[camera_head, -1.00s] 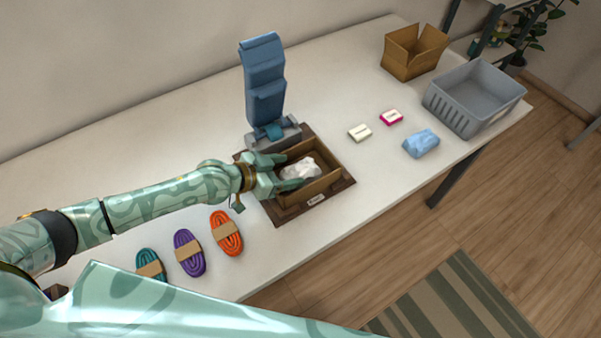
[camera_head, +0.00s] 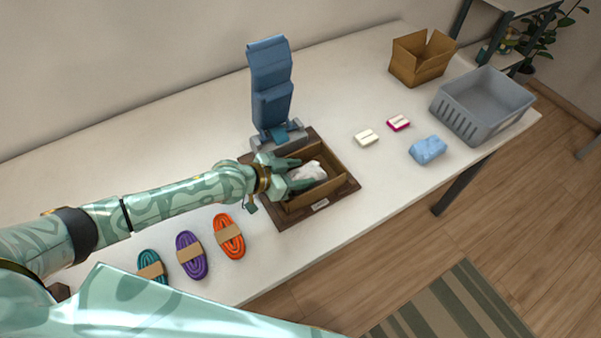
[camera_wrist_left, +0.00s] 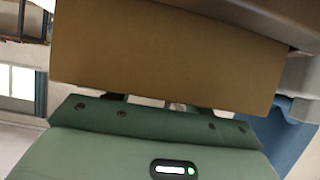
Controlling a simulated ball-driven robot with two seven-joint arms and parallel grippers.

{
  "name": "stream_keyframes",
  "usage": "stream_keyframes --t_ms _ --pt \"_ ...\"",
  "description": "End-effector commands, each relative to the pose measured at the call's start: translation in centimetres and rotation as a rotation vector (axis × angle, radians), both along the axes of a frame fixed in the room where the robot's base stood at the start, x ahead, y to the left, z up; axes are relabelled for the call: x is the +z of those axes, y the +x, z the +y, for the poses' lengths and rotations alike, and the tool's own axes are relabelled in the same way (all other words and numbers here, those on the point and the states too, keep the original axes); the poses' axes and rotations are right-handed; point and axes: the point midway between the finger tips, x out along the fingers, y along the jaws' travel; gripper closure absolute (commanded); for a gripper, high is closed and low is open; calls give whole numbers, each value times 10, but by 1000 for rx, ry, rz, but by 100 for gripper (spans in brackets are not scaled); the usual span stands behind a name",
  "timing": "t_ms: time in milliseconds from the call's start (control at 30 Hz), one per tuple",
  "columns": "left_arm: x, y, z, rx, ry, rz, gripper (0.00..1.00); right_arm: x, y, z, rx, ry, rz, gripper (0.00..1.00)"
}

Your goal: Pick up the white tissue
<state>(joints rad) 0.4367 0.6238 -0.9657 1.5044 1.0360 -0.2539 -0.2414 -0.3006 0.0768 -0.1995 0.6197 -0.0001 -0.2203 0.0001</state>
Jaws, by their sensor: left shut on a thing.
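The white tissue (camera_head: 309,171) is a crumpled wad inside the brown open-topped box (camera_head: 328,188) on the table. My left gripper (camera_head: 301,176) reaches into the box from the left, with its fingers shut on the tissue. In the left wrist view a plain brown panel covers much of the picture above the green gripper body (camera_wrist_left: 165,150), and only a small pale patch shows between them. The fingertips are hidden there. My right gripper is not in view.
A blue device (camera_head: 270,85) stands behind the box. Teal, purple (camera_head: 191,255) and orange (camera_head: 229,236) cord bundles lie at the front left. To the right are two small packets, a blue packet (camera_head: 428,149), a grey basket (camera_head: 482,105) and a cardboard box (camera_head: 421,58).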

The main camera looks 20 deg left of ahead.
Motion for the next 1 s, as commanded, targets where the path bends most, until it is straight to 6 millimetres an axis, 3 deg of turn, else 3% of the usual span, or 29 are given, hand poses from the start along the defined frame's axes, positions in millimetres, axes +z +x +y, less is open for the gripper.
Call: stream_keyframes --t_ms 200,500,800,1000 --pt "34 0 0 0 0 -5 69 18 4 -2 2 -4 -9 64" --pt "100 -45 -33 0 -5 -2 69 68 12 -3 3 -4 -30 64" --pt "122 -99 -73 1 -3 0 69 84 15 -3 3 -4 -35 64" --pt "127 -112 -82 1 0 -1 69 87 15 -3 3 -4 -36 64"
